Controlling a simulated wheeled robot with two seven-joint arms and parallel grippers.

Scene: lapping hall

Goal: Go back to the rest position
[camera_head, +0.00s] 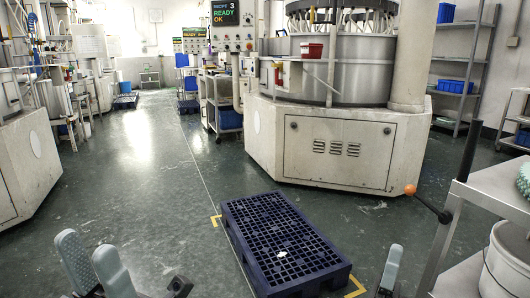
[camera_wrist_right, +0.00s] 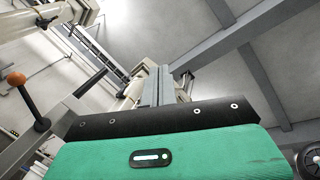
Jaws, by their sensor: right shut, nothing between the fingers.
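My left gripper (camera_head: 86,244) is at the bottom left of the head view, with its two grey fingers apart and nothing between them. My right gripper (camera_head: 396,250) is at the bottom right of the head view, just right of the pallet's near corner in the picture. In the right wrist view my right gripper (camera_wrist_right: 159,70) has its grey fingers together and empty, pointing up the picture toward the ceiling.
A dark blue pallet (camera_head: 262,232) lies on the floor between the grippers. A grey cart (camera_head: 492,192) with an orange-knobbed lever (camera_head: 411,190) and a white bucket (camera_head: 508,262) stands close on the right. A large machine (camera_head: 338,150) stands behind. The floor at left centre is clear.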

